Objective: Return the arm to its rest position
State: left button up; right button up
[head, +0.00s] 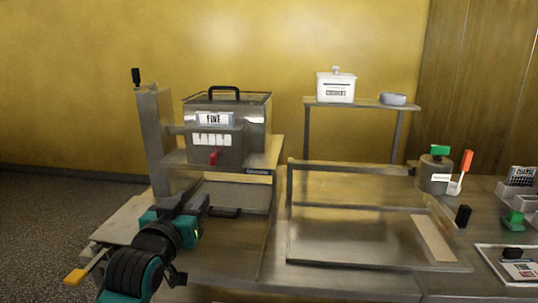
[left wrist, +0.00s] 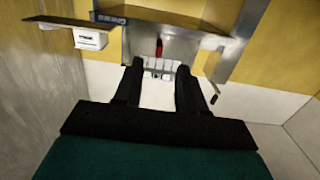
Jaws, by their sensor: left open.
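My left arm (head: 135,262) comes in from the lower left of the head view. Its gripper (head: 197,204) is over the front left of the steel machine (head: 158,125). In the left wrist view, the two dark fingers of the left gripper (left wrist: 158,78) are spread apart with nothing between them. Beyond them show a red lever (left wrist: 159,48) and a row of pale tabs (left wrist: 160,66) on the machine. In the head view, the machine's box is labelled FINE (head: 214,118). My right gripper is not in view.
A canister (head: 434,175) stands at the right. A yellow-ended handle (head: 76,276) sticks out at the lower left, close to my arm.

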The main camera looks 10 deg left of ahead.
pick_arm(q)
jog(key=s+f+g, duration=0.1)
jog(key=s+f, duration=0.2)
jog(key=f, duration=0.3)
jog(key=s+d+f+m+g+h, duration=0.1)
jog(key=s+f, duration=0.1)
jog(key=f, duration=0.3)
jog(key=s+f+g, duration=0.1)
jog(key=s+f, duration=0.2)
jog(key=f, duration=0.3)
jog(key=s+d+f+m+g, duration=0.1)
jog(key=s+d+f+g, duration=0.1)
jog(key=s+f, duration=1.2)
jog(key=shift+s+f+g, duration=0.4)
jog(key=shift+s+g, duration=0.5)
jog(key=shift+s, duration=0.3)
